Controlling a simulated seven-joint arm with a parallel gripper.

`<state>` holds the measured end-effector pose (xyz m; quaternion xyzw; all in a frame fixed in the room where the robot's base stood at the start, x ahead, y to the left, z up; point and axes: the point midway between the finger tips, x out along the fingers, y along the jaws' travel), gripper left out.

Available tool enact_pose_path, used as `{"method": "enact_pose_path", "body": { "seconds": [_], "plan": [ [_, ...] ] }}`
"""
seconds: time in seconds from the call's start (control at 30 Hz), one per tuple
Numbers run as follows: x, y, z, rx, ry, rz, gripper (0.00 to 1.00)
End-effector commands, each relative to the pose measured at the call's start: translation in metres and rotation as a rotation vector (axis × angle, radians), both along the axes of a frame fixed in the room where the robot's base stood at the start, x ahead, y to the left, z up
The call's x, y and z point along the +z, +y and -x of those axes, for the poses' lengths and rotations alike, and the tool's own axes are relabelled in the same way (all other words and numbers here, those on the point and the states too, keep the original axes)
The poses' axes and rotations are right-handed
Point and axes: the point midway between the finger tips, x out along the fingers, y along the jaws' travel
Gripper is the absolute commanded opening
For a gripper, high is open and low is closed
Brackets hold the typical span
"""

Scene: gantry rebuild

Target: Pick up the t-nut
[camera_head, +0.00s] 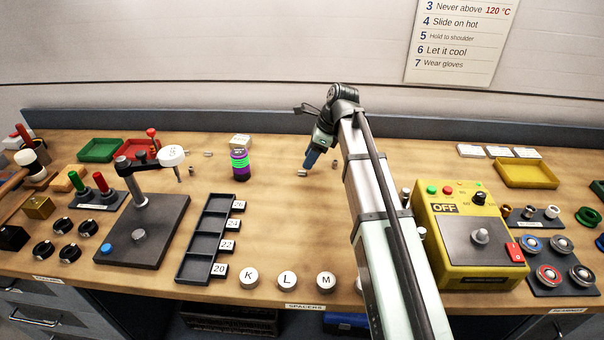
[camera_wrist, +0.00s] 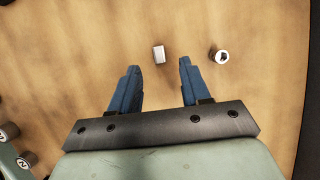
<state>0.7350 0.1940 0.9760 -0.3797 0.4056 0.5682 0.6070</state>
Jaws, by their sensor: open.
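A small grey metal block (camera_wrist: 158,53), which looks like the t-nut, lies on the wooden bench in the wrist view, just beyond the gap between my fingertips. A small metal piece (camera_head: 302,173) lies below my fingertips in the head view and looks like the same part. My gripper (camera_wrist: 159,66) has two blue fingers spread apart with nothing between them. It also shows in the head view (camera_head: 310,160), pointing down over the bench. My fingers do not touch the block, and their exact height is hard to judge.
A round metal piece with a dark hole (camera_wrist: 219,56) lies right of the block, beyond the right finger. In the head view, a purple and green cylinder (camera_head: 240,165) stands left of my gripper. A yellow heater box (camera_head: 470,270) stands right of my arm. The bench around the block is mostly clear.

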Motion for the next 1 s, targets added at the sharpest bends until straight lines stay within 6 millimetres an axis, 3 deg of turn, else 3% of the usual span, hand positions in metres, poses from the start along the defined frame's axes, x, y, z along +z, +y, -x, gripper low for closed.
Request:
{"method": "enact_pose_path", "body": {
  "seconds": [0.33,0.6,1.0],
  "plan": [
    [-0.039,0.014,0.001,0.0,0.001,0.0,0.47],
    [-0.042,0.015,0.001,-0.001,-0.001,0.0,0.47],
    [-0.041,0.015,0.001,-0.001,-0.001,0.0,0.09]
  ]
}}
